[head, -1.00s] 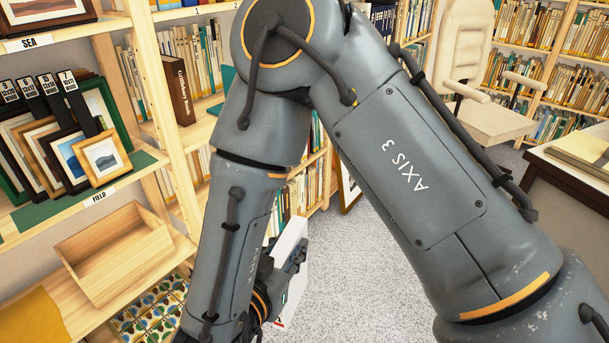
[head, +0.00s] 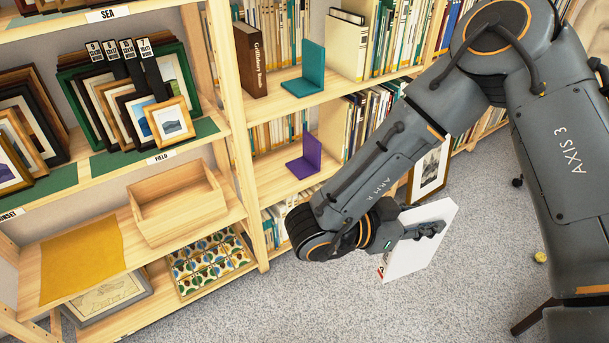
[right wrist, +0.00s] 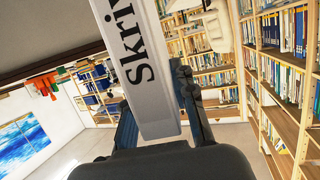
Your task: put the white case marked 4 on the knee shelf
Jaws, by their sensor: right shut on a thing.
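A white case (head: 420,240) is held in my right gripper (head: 430,231), above the grey carpet and to the right of the shelves. It is tilted, and a small red mark shows at its lower left edge. In the right wrist view the case (right wrist: 145,65) stands between the fingers (right wrist: 160,115), with dark letters "Skriv" on its spine. I cannot read a 4 on it. The bookcase has a shelf with a purple bookend (head: 305,158) and free room beside it; no label names the knee shelf. My left gripper is not in view.
Above is a shelf with a brown book (head: 250,60), a teal bookend (head: 307,70) and pale cases (head: 346,47). Framed prints (head: 170,120), an empty wooden tray (head: 178,203) and a yellow cloth (head: 82,258) are at left. A framed picture (head: 430,170) leans behind the held case.

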